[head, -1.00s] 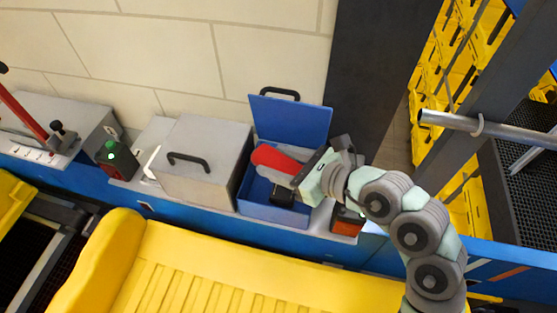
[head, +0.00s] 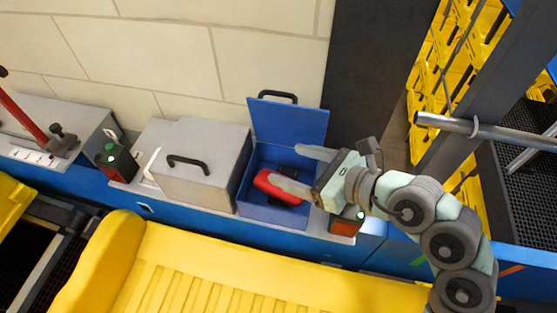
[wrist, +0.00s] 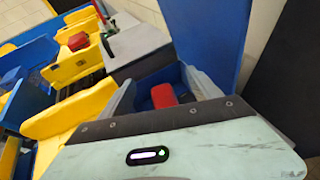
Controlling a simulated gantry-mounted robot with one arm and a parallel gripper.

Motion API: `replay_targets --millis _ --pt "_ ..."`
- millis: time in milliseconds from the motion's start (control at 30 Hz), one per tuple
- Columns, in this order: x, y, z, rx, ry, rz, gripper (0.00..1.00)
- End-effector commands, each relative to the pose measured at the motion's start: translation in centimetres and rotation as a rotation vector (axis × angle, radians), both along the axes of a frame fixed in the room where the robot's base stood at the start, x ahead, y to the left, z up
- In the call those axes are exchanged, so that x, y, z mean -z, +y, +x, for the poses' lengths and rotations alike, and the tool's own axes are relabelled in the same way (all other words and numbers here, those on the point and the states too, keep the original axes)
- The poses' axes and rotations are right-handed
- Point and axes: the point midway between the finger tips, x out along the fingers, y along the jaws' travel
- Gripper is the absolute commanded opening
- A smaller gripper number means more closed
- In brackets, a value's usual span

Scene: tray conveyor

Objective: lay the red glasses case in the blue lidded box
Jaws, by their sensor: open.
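The red glasses case (head: 264,184) is inside the blue lidded box (head: 270,213), whose lid (head: 291,122) stands open against the wall side. My gripper (head: 301,168) is open at the box's right side, its fingers spread. One finger reaches over the case and covers part of it; I cannot tell whether they touch. A dark object lies in the box beside the case, partly hidden. In the wrist view the red case (wrist: 163,96) shows within the blue box, beyond my gripper's body, which hides the near part.
A grey box with a black handle (head: 200,168) stands just left of the blue box. A dark device with a green light (head: 118,160) is farther left. An orange-and-dark device (head: 346,222) sits right of the box. A yellow tray (head: 200,270) lies in front.

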Motion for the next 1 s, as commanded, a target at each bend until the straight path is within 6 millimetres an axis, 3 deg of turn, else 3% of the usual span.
replay_targets --millis 100,333,1000 --pt "-0.9 -2.3 -1.5 0.004 -0.002 -0.003 0.72" --pt "-2.3 -4.9 -3.5 0.002 0.000 0.000 0.72" --pt "-2.8 -5.4 -4.1 -0.002 0.000 -0.001 0.72"
